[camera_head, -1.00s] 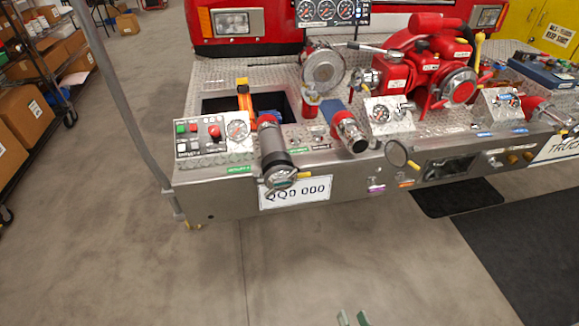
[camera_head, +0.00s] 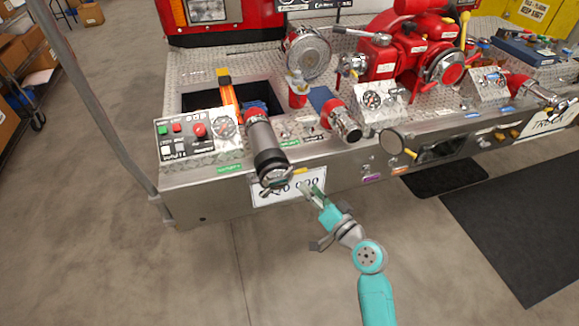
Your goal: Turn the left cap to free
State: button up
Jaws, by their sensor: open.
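The left cap (camera_head: 272,178) is a dark metal cap on the lower front end of a thick grey-black pipe (camera_head: 266,145) that sticks out over the bumper's front edge. A small yellow piece (camera_head: 300,171) shows beside the cap, above the fingers.
The number plate (camera_head: 265,194) is partly covered by my gripper. A control panel (camera_head: 186,143) is at left. A grey pole (camera_head: 92,110) rises at far left. Floor in front is clear.

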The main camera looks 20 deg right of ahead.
aim_at(292, 168)
jog(key=x, duration=1)
jog(key=shift+w+f, duration=0.1)
jog(key=shift+w, duration=0.05)
grip_shut()
